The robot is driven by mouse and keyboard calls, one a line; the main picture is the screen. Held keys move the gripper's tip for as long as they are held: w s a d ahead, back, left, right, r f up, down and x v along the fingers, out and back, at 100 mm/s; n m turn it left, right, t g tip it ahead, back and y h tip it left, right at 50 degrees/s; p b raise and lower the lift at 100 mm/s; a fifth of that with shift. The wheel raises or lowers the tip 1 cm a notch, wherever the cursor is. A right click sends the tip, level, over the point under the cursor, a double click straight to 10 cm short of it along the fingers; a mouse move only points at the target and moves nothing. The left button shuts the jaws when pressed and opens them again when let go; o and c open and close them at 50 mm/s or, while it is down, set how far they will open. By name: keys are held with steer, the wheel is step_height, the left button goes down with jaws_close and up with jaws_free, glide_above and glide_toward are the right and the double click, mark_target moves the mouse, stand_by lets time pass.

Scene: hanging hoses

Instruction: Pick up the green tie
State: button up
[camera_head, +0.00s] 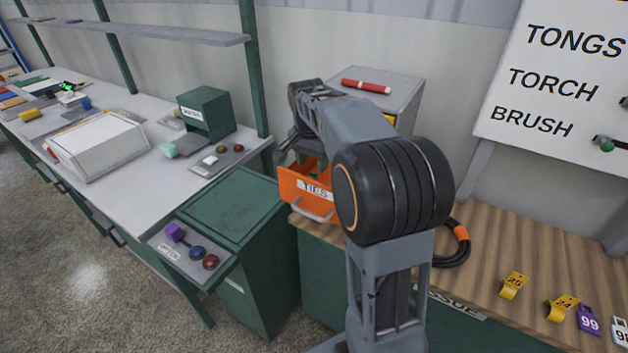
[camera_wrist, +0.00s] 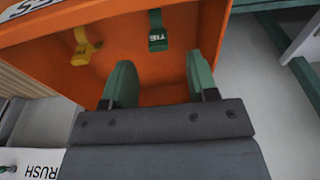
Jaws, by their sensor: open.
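The green tie (camera_wrist: 158,32) lies inside an orange drawer (camera_wrist: 230,15), near the top middle of the wrist view, with pale lettering on its tag end. My gripper (camera_wrist: 161,78) is open, its two green fingers reaching into the drawer. The green tie is beyond the fingertips, roughly in line with the gap between them, and nothing is held. In the head view the drawer (camera_head: 293,188) is pulled out and labelled TIES. My gripper (camera_head: 292,152) is over it, and my arm hides part of the drawer.
A yellow tie (camera_wrist: 86,46) lies left of the green one in the drawer. A grey cabinet (camera_head: 400,80) with a red cylinder (camera_head: 365,87) on top stands behind my arm. A black hose (camera_head: 458,245) and numbered tags (camera_head: 513,286) lie on the wooden bench (camera_head: 560,262).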

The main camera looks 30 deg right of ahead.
mark_target(313, 173)
steer(key=shift+d+f, duration=0.15)
steer(key=shift+f, duration=2.1)
jaws_close()
steer(key=shift+w, duration=0.1)
step_height(313, 173, up, 10)
steer(key=c, duration=0.6)
jaws_free()
jaws_close()
